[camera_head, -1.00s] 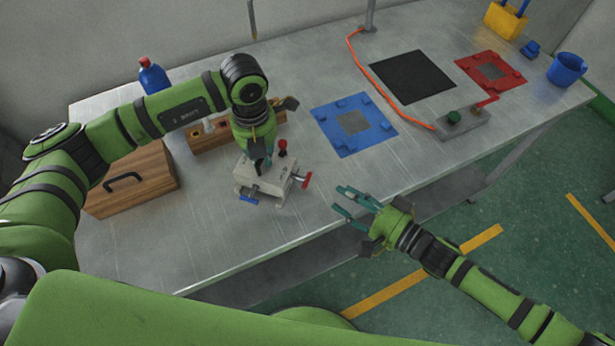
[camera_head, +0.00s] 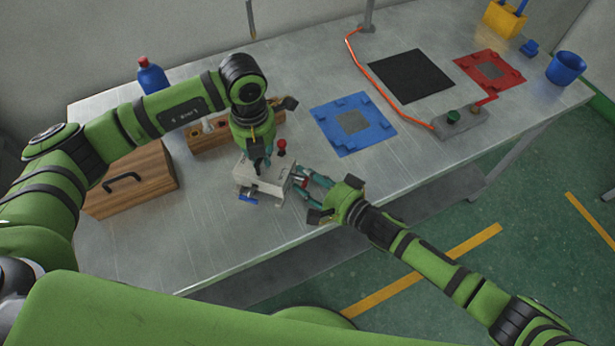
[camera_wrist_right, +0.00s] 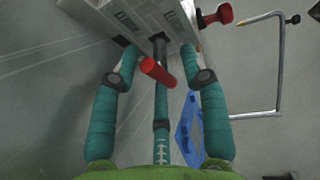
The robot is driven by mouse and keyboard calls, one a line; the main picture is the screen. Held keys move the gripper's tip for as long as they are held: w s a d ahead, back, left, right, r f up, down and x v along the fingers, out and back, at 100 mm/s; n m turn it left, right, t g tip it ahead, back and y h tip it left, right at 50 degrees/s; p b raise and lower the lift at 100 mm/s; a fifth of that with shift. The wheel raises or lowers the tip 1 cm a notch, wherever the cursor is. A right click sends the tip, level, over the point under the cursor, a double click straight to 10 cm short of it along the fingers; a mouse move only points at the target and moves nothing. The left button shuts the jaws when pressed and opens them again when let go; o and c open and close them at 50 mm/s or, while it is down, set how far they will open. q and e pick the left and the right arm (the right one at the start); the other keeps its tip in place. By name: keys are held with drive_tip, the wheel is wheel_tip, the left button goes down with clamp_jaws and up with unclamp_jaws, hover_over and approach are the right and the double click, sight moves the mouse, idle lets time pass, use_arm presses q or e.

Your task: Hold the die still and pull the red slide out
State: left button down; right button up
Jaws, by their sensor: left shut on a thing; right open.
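The die (camera_head: 264,184) is a pale metal block near the front edge of the table. My left gripper (camera_head: 262,165) is shut on the die from above. The red slide handle (camera_head: 302,181) sticks out of the die's right side, partly hidden by my right fingers. My right gripper (camera_head: 305,183) is open with its fingers around that handle. In the right wrist view, the red handle (camera_wrist_right: 158,72) lies between the open fingers, close to the die's face (camera_wrist_right: 130,18). I cannot tell whether any finger touches it.
A wooden rack (camera_head: 208,137) and a wooden box (camera_head: 132,180) stand left of the die, with a blue bottle (camera_head: 152,76) behind. A blue mat (camera_head: 345,141) lies to the right. The table front between die and blue mat is mostly clear.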

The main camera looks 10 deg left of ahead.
drive_tip(key=shift+a, duration=0.1)
clamp_jaws()
use_arm(q)
drive_tip(key=shift+a, duration=0.1)
use_arm(e)
drive_tip(key=shift+s+d, duration=0.2)
drive_tip(key=shift+d, duration=1.15)
unclamp_jaws()
drive_tip(key=shift+d, duration=0.1)
drive_tip(key=v, duration=1.2)
